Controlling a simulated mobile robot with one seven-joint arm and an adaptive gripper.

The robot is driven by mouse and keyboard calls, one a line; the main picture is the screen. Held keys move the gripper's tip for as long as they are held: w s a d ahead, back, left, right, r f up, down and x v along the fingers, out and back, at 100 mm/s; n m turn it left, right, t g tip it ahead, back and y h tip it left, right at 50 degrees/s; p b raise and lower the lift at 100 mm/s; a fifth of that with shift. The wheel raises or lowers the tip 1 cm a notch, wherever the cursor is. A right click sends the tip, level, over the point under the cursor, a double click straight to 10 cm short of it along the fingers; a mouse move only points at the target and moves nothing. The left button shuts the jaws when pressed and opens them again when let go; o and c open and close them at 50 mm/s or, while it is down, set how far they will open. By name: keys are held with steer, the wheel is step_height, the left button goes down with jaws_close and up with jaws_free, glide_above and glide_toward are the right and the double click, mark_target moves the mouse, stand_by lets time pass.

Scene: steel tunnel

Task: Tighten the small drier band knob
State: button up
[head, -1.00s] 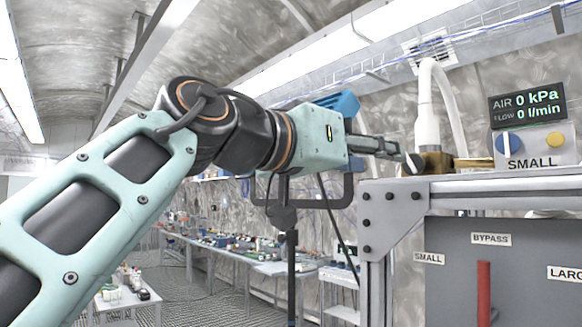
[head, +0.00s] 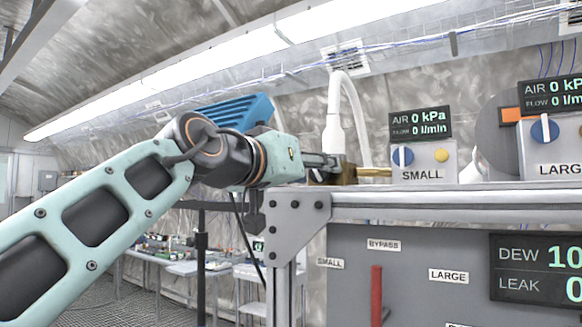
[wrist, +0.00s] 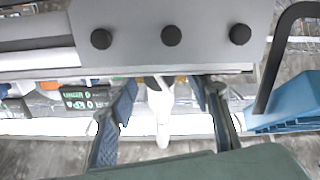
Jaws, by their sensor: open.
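My gripper (head: 334,161) is at the left end of a brass fitting (head: 372,173) on the bench top, under a white hose adapter (head: 334,135). In the wrist view my gripper (wrist: 164,88) has its two fingers spread, with the white adapter (wrist: 160,115) showing between them. The band knob cannot be made out clearly; my fingers cover that end of the fitting in the head view. I cannot tell whether they touch anything. The SMALL control box (head: 423,160) stands to the right of the fitting, with a blue knob and a yellow button.
The aluminium bench frame (head: 297,228) lies just below my gripper, and its bolted corner plate (wrist: 172,36) fills the top of the wrist view. A grey panel (head: 400,270) with a red lever (head: 376,295) is below. The LARGE control box (head: 556,148) is farther right.

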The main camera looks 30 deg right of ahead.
steer(key=shift+d, duration=0.15)
steer(key=shift+c, duration=0.3)
steer(key=c, duration=1.1)
steer(key=shift+f+m+b, duration=0.15)
steer(key=shift+m+b, duration=0.7)
steer(key=shift+m, duration=0.75)
steer(key=o, duration=1.2)
steer(key=shift+c, duration=0.2)
